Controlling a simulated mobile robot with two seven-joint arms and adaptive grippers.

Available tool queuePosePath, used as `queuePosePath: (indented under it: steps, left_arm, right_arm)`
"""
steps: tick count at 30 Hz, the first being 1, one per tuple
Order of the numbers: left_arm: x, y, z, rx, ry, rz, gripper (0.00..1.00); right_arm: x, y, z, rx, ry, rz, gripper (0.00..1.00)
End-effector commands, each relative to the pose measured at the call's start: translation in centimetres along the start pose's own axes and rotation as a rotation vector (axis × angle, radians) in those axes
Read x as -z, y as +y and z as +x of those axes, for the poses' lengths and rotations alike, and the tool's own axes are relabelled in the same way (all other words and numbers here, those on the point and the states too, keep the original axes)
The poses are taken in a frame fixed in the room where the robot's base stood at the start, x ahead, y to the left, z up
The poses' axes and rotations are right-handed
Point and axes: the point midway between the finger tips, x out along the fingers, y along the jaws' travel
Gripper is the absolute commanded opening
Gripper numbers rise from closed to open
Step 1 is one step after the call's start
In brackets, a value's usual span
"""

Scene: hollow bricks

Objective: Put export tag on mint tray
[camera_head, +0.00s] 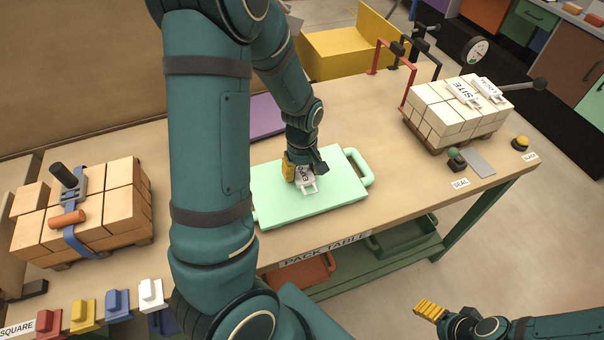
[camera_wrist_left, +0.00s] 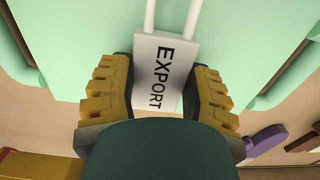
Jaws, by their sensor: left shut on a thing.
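The export tag (camera_wrist_left: 158,72) is a white tag with a loop and the word EXPORT in black. In the head view it shows (camera_head: 307,180) over the middle of the mint tray (camera_head: 270,205), a pale green tray with handles that lies on the table. My left gripper (camera_head: 303,172) is shut on the tag from above, with a yellow finger on each side in the left wrist view (camera_wrist_left: 158,95). I cannot tell whether the tag touches the tray. My right gripper (camera_head: 428,311) is low at the right, off the table; its opening is unclear.
A strapped brick stack (camera_head: 110,205) stands at the left of the table (camera_head: 400,185). Another stack (camera_head: 435,112) with a SITE tag (camera_head: 462,92) stands at the back right. A purple board (camera_head: 262,118) lies behind the tray. Coloured blocks line the front left edge.

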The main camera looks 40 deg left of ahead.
Motion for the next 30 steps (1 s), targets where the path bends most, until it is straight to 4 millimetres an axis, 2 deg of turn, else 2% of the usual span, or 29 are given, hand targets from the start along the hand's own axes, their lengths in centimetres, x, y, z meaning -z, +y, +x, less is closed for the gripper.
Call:
queuePosePath:
  steps: [2,13,14,15,16,26,30]
  left_arm:
    - [0.0,-0.1,1.0,0.002,-0.002,0.0,0.15]
    - [0.0,0.0,1.3,0.0,0.0,0.0,0.15]
    - [0.0,0.0,1.3,0.0,0.0,0.0,0.57]
    - [0.0,0.0,1.3,0.0,0.0,0.0,0.71]
    - [0.0,0.0,1.2,0.0,0.0,0.0,0.78]
    - [0.0,0.0,1.1,0.0,0.0,0.0,0.78]
    - [0.0,0.1,-0.1,-0.002,0.001,0.0,0.78]
  right_arm:
    - [-0.1,0.1,0.3,0.0,-0.002,-0.001,0.74]
    - [-0.2,0.2,0.5,0.0,-0.004,-0.001,0.74]
    - [-0.2,0.2,0.5,0.0,-0.005,-0.001,0.74]
    - [-0.2,0.2,0.4,0.0,-0.005,-0.001,0.74]
    - [-0.2,0.2,0.4,0.0,-0.005,-0.001,0.74]
    - [-0.2,0.1,0.3,0.0,-0.004,-0.001,0.74]
    - [0.0,0.0,-0.1,0.0,-0.001,0.0,0.74]
